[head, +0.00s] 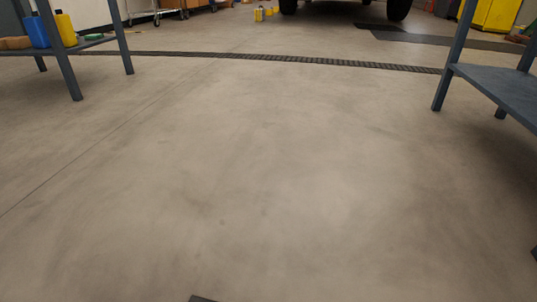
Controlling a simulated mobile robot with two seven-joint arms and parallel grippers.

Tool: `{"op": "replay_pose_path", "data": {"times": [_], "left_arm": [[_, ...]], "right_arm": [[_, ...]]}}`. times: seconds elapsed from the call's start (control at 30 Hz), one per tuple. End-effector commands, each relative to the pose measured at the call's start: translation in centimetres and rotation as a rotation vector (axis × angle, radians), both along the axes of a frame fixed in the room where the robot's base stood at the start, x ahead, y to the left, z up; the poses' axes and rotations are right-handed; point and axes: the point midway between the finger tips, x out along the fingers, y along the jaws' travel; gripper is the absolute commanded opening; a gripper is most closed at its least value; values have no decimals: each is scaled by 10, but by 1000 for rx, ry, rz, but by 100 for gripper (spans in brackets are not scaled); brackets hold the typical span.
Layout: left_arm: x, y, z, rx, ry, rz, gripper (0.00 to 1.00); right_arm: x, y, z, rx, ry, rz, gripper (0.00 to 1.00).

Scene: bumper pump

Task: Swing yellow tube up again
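I cannot make out a yellow tube anywhere in the head view. Small yellow items (264,13) stand on the floor far off near the top middle, too small to identify. Neither my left gripper nor my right gripper is in view.
A blue-grey shelf frame (63,60) at upper left holds a blue container (37,32) and a yellow bottle (66,30). Another shelf (500,88) stands at right. A drain grate (270,57) crosses the floor before a vehicle's wheels (397,9). The concrete floor (260,170) between is clear.

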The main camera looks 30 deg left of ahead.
Motion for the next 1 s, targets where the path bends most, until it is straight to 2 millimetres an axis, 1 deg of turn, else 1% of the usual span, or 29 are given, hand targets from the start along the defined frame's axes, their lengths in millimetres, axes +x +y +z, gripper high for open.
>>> {"op": "replay_pose_path", "data": {"times": [0.27, 0.67, 1.0], "left_arm": [[2, 0, 0, 0, 0, 0, 46], [1, 0, 0, 0, 0, 0, 1], [1, 0, 0, 0, 0, 0, 0]], "right_arm": [[0, 0, 0, 0, 0, 0, 47], [0, 0, 0, -1, 0, 0, 47], [0, 0, 0, -1, 0, 0, 47]]}}
